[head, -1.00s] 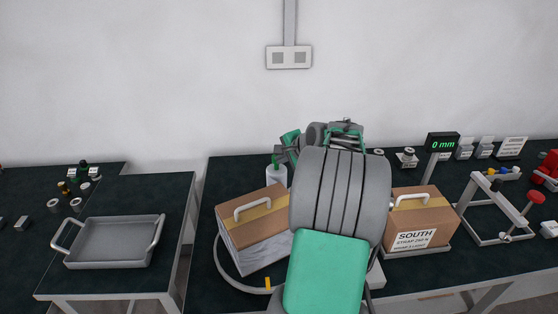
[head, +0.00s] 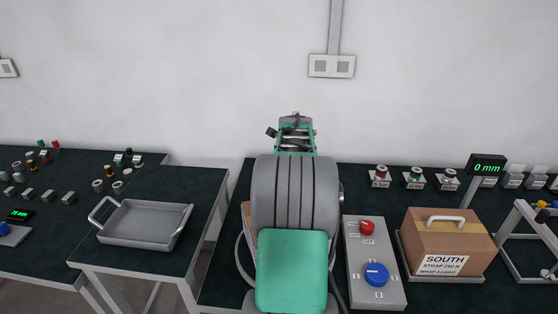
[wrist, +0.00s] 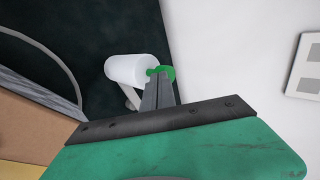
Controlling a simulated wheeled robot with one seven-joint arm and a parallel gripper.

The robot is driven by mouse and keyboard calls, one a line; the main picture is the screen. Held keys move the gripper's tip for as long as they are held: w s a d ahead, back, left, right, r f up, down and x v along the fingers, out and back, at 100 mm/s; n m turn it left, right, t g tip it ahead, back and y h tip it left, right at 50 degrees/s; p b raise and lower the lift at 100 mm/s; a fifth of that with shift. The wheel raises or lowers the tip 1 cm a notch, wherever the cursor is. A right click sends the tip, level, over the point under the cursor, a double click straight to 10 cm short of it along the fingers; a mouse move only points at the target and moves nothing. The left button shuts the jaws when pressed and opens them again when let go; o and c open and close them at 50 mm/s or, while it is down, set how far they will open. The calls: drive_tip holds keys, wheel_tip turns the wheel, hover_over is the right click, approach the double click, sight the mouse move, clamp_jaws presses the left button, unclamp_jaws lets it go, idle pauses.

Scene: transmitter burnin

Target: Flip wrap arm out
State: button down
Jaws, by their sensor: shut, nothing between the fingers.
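In the wrist view a white roll (wrist: 126,69) shows with a green piece (wrist: 167,71) at its near end and a pale post below it; I take this to be the wrap arm. My gripper (wrist: 158,77) is shut and empty. Its fingertips overlap the green piece in the picture, at the right end of the roll; I cannot tell whether they touch it. In the head view my own arm hides the roll and the fingers.
A curved grey hoop (wrist: 45,55) and a cardboard box (wrist: 30,135) are at the wrist view's left. In the head view, a control panel (head: 357,258) and a SOUTH box (head: 440,240) stand right of my arm. A grey tray (head: 145,240) is left.

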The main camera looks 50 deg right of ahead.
drive_tip(key=shift+w+d+f+m, duration=0.1)
drive_tip(key=shift+w+d+m, duration=0.2)
drive_tip(key=shift+w+d, duration=0.05)
drive_tip(key=shift+w+d+b, duration=0.3)
drive_tip(key=shift+w+d, duration=0.1)
drive_tip(key=shift+d, duration=0.15)
drive_tip(key=shift+w, duration=0.1)
drive_tip(key=shift+w, duration=0.15)
drive_tip(key=shift+a, duration=0.1)
drive_tip(key=shift+a+b, duration=0.2)
drive_tip(key=shift+b, duration=0.2)
drive_tip(key=a+f+b+v, duration=0.1)
drive_tip(key=b+v, duration=0.3)
drive_tip(key=v, duration=0.9)
drive_tip(key=shift+a+f, duration=0.25)
drive_tip(key=shift+a, duration=0.1)
